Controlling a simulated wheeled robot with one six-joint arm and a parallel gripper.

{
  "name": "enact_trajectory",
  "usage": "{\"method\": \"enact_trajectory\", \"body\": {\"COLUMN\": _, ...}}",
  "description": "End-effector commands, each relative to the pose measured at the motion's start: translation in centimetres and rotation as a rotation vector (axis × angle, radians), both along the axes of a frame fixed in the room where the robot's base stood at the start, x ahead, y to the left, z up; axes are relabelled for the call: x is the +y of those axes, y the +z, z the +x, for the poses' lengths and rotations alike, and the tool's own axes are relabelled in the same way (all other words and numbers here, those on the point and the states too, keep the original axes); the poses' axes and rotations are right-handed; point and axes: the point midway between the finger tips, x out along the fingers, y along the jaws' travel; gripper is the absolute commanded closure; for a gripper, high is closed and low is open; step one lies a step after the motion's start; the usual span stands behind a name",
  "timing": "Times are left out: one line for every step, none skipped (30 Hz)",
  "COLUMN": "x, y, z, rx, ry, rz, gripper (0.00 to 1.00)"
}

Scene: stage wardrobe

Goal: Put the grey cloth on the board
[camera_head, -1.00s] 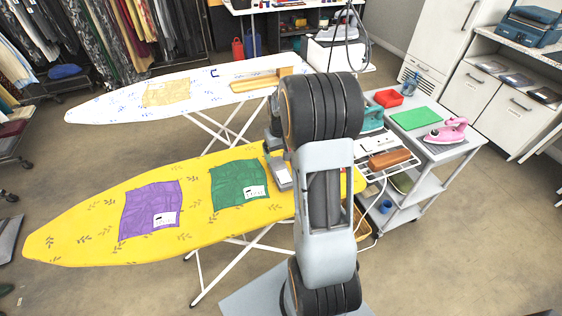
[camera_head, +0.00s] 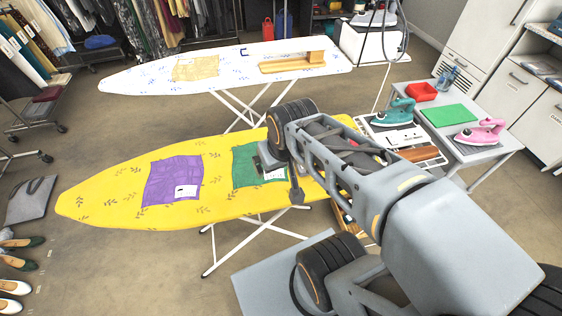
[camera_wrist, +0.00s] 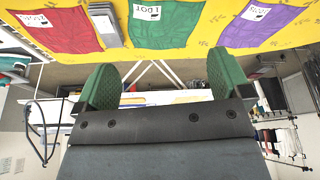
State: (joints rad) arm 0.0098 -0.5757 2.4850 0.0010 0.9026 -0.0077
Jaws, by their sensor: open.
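The yellow board (camera_head: 100,207) carries a purple cloth (camera_head: 172,172), a green cloth (camera_head: 244,172) and a red cloth (camera_wrist: 58,28), each with a white label. My gripper (camera_wrist: 163,86) is open with its green pads apart and nothing between them. In the head view, my gripper (camera_head: 279,176) is over the board's right part, hiding some of it.
A white board (camera_head: 140,77) with a tan cloth (camera_head: 195,68) stands behind. A grey bag-like item (camera_head: 30,202) and shoes lie at left.

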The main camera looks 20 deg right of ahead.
Motion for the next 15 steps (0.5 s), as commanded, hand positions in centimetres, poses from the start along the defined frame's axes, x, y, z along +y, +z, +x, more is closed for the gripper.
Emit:
{"method": "enact_trajectory", "body": {"x": -0.2, "y": -0.6, "z": -0.2, "rx": 0.009, "ry": -0.012, "rz": 0.001, "gripper": 0.04}}
{"method": "enact_trajectory", "body": {"x": -0.4, "y": -1.2, "z": -0.3, "rx": 0.024, "ry": -0.022, "rz": 0.002, "gripper": 0.04}}
{"method": "enact_trajectory", "body": {"x": -0.8, "y": -2.0, "z": -0.3, "rx": 0.050, "ry": -0.039, "rz": 0.003, "gripper": 0.04}}
{"method": "enact_trajectory", "body": {"x": -1.2, "y": -2.6, "z": 0.0, "rx": 0.070, "ry": -0.054, "rz": 0.004, "gripper": 0.04}}
{"method": "enact_trajectory", "body": {"x": -1.7, "y": -3.1, "z": 0.4, "rx": 0.089, "ry": -0.071, "rz": 0.006, "gripper": 0.04}}
{"method": "enact_trajectory", "body": {"x": -2.4, "y": -3.7, "z": 1.1, "rx": 0.116, "ry": -0.097, "rz": 0.008, "gripper": 0.04}}
{"method": "enact_trajectory", "body": {"x": -3.0, "y": -4.2, "z": 1.7, "rx": 0.136, "ry": -0.118, "rz": 0.010, "gripper": 0.04}}
{"method": "enact_trajectory", "body": {"x": -3.7, "y": -4.7, "z": 2.5, "rx": 0.157, "ry": -0.139, "rz": 0.013, "gripper": 0.04}}
{"method": "enact_trajectory", "body": {"x": -4.7, "y": -5.3, "z": 3.5, "rx": 0.185, "ry": -0.163, "rz": 0.017, "gripper": 0.04}}
{"method": "enact_trajectory", "body": {"x": -5.4, "y": -5.8, "z": 4.2, "rx": 0.204, "ry": -0.179, "rz": 0.019, "gripper": 0.04}}
{"method": "enact_trajectory", "body": {"x": -6.2, "y": -6.3, "z": 5.0, "rx": 0.223, "ry": -0.195, "rz": 0.023, "gripper": 0.04}}
{"method": "enact_trajectory", "body": {"x": -7.3, "y": -6.9, "z": 6.0, "rx": 0.245, "ry": -0.213, "rz": 0.027, "gripper": 0.04}}
{"method": "enact_trajectory", "body": {"x": -8.1, "y": -7.4, "z": 6.8, "rx": 0.261, "ry": -0.224, "rz": 0.030, "gripper": 0.04}}
{"method": "enact_trajectory", "body": {"x": -8.9, "y": -7.8, "z": 7.5, "rx": 0.275, "ry": -0.234, "rz": 0.033, "gripper": 0.04}}
{"method": "enact_trajectory", "body": {"x": -10.0, "y": -8.4, "z": 8.4, "rx": 0.293, "ry": -0.246, "rz": 0.037, "gripper": 0.04}}
